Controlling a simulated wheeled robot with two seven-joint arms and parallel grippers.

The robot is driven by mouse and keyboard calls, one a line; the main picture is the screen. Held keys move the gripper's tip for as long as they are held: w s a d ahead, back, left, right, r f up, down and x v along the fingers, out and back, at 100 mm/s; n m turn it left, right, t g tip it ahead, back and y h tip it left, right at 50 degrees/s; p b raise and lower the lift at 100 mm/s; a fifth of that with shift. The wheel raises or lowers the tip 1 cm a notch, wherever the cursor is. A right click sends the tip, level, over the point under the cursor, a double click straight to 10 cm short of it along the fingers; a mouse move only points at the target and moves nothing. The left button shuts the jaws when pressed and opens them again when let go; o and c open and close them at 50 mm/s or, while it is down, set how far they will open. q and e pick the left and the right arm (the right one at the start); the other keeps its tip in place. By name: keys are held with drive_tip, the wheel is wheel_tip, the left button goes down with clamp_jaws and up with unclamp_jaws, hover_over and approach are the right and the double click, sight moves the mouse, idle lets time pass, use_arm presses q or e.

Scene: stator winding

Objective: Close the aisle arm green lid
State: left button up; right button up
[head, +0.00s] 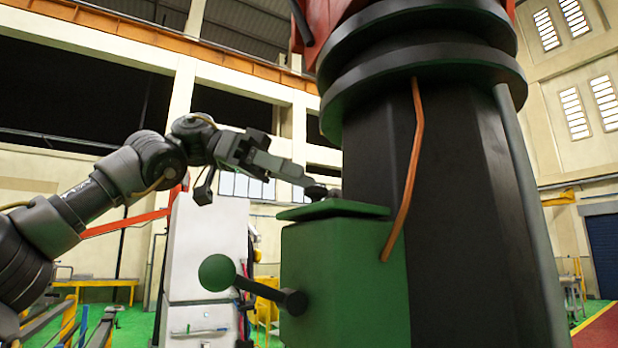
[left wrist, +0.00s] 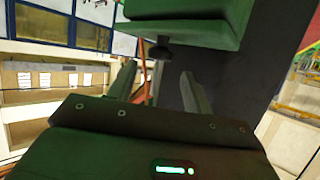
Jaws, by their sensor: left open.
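The green box (head: 345,285) is fixed to the side of a thick black column. Its flat green lid (head: 333,211) lies across the top of the box, nearly level; I cannot tell if it is fully seated. A black knob (head: 318,193) stands on the lid. My left gripper (head: 312,184) reaches in from the left, just above the lid at the knob. In the left wrist view my left gripper (left wrist: 158,70) has its two fingers apart, with the black knob (left wrist: 162,50) just beyond and between the tips. The lid (left wrist: 190,36) shows there too. My right gripper is not in view.
A black lever with a green ball (head: 217,272) sticks out left from the box front. The black column (head: 455,200) stands close on the right, with an orange cable (head: 407,170) running down it. A white cabinet (head: 207,250) stands further back.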

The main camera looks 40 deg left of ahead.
use_arm(q)
drive_tip(key=shift+x, duration=1)
drive_tip(key=shift+w+d+f, duration=0.2)
drive_tip(key=shift+d, duration=0.05)
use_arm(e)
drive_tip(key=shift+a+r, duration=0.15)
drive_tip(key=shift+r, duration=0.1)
